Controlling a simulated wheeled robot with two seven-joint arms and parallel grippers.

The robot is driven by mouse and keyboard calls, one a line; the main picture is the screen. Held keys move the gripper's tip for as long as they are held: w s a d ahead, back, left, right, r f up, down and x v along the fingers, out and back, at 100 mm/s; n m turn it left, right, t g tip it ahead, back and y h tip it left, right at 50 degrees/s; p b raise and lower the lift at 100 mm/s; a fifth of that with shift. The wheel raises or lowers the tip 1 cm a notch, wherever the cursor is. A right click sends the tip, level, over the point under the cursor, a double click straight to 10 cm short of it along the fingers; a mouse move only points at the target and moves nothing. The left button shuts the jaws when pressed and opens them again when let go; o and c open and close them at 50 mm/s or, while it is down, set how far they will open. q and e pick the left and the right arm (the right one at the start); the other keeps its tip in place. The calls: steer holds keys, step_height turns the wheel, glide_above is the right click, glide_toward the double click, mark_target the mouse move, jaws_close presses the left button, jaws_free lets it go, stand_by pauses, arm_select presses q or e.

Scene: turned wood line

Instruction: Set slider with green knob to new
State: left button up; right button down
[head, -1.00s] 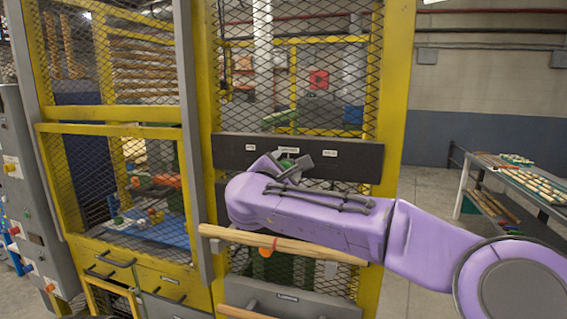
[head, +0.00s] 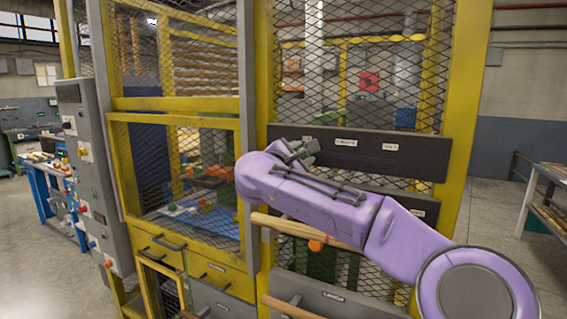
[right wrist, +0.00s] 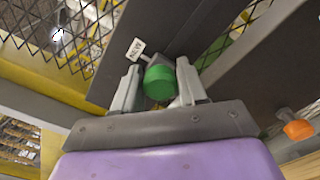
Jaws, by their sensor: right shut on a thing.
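The green knob (right wrist: 159,82) sits between the fingers of my right gripper (right wrist: 159,88) in the right wrist view, and the gripper is shut on it. A small white label (right wrist: 135,48) is beside the knob; I cannot surely read it. In the head view my right gripper (head: 302,153) is at the left part of a dark slider panel (head: 415,157), near the leftmost label. The middle label (head: 346,142) and right label (head: 390,147) are to its right. My gripper hides the knob in the head view. My left gripper is not in view.
An orange knob (head: 316,245) is on a lower slider, beside a wooden bar (head: 290,228). Yellow-framed mesh (head: 360,65) stands behind the panel. Drawers (head: 200,265) are lower left, with a grey control cabinet (head: 95,165) further left.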

stand_by(0.3)
steer(key=c, duration=0.8)
jaws_free()
steer(key=shift+a, duration=0.1)
steer(key=shift+o, duration=0.2)
steer(key=shift+w+a, duration=0.1)
steer(key=shift+w, duration=0.05)
